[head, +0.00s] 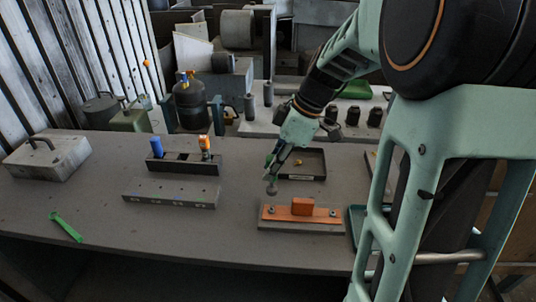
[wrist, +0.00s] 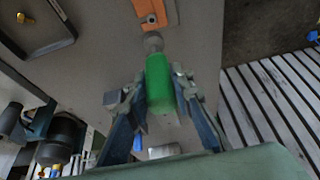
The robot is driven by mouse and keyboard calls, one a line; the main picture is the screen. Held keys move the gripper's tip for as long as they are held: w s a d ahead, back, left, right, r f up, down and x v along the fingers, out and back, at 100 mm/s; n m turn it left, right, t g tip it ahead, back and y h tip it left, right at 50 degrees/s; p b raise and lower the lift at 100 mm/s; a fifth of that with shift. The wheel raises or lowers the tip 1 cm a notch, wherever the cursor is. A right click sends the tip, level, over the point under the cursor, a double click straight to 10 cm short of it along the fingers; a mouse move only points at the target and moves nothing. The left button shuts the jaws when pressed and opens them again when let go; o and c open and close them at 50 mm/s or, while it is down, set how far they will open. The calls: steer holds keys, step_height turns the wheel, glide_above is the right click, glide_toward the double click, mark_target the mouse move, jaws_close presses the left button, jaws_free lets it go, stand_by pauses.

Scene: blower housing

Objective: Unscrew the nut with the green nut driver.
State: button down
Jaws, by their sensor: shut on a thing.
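My gripper (wrist: 160,88) is shut on the handle of the green nut driver (wrist: 159,74); its grey socket end points away from the fingers. In the head view my gripper (head: 281,160) is over the right part of the table, and the driver's grey socket (head: 271,188) hangs down. An orange plate (head: 287,212) lies on a grey base, with an orange block (head: 302,206) standing on it. A nut (head: 270,211) sits near the plate's left end, below the socket and apparently apart from it. Another nut (head: 332,213) sits near the right end.
A black rack (head: 182,163) holds a blue-handled and an orange-handled tool. A grey bar (head: 170,194) lies before it. A black tray (head: 316,172) with small yellow pieces is behind the plate. A green tool (head: 66,227) lies front left. The front middle of the table is clear.

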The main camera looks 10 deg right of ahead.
mark_target(272, 188)
steer(key=shift+s+f+b, duration=0.1)
steer(key=shift+f+b, duration=0.35)
steer(key=shift+f, duration=0.25)
step_height(272, 188, down, 3)
steer(key=shift+f+b, duration=0.15)
steer(key=shift+b, duration=0.9)
steer(key=shift+f+b, duration=0.45)
steer(key=shift+b, duration=0.05)
steer(key=shift+f+b, duration=0.35)
steer(key=shift+b, duration=0.35)
steer(key=shift+r, duration=0.1)
